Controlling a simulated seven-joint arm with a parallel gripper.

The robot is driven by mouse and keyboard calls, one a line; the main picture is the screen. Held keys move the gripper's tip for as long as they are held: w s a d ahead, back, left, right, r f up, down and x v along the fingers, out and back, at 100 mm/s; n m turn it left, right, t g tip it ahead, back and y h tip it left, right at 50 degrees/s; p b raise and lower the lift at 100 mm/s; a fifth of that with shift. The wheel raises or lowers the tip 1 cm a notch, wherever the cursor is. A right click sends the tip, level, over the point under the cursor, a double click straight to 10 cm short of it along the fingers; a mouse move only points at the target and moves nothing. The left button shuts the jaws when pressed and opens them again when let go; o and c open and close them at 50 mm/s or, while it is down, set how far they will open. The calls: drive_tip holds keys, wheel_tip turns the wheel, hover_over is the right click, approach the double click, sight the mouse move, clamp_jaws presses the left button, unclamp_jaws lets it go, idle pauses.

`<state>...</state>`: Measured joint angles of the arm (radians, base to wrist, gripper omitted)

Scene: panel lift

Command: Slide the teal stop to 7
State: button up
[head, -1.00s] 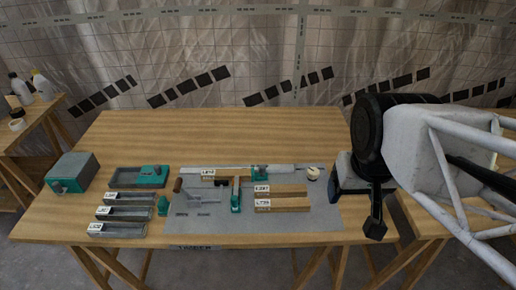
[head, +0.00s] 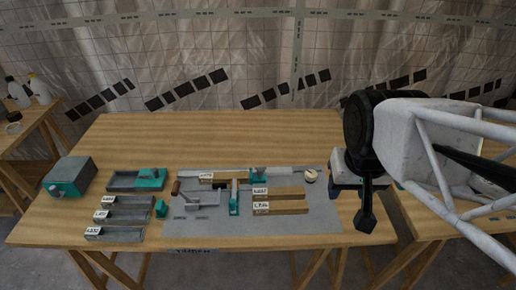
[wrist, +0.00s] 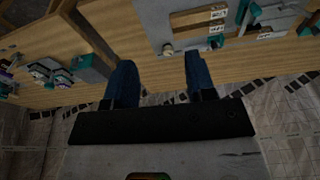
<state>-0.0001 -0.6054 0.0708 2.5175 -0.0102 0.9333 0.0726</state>
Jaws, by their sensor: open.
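A teal stop (head: 257,174) sits on a pale metal rail (head: 290,168) along the back of the grey mat, near its middle. What looks like the same stop shows in the wrist view (wrist: 217,42). The scale numbers are too small to read.
A teal clamp-like piece (head: 234,204) and labelled wooden strips (head: 285,191) lie in front of the rail. A round pale knob (head: 310,176) is near the rail's right end. Grey trays (head: 115,233) and a teal-fronted box (head: 70,177) are left. The table's back is clear.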

drive_tip(key=w+a+f+m, duration=0.2)
drive_tip(key=w+m, duration=0.1)
drive_tip(key=w, duration=0.6)
drive_tip(key=m+g, duration=0.3)
drive_tip(key=m, duration=0.9)
hover_over(261, 169)
drive_tip(key=f, duration=1.8)
drive_tip(key=shift+s+d+f, duration=0.15)
drive_tip(key=shift+s, duration=0.05)
drive_tip(key=shift+w+a+f, duration=0.2)
drive_tip(key=shift+w+f, duration=0.05)
drive_tip(key=shift+f, duration=0.05)
drive_tip(key=shift+f, duration=3.9)
drive_tip(key=shift+c, duration=0.4)
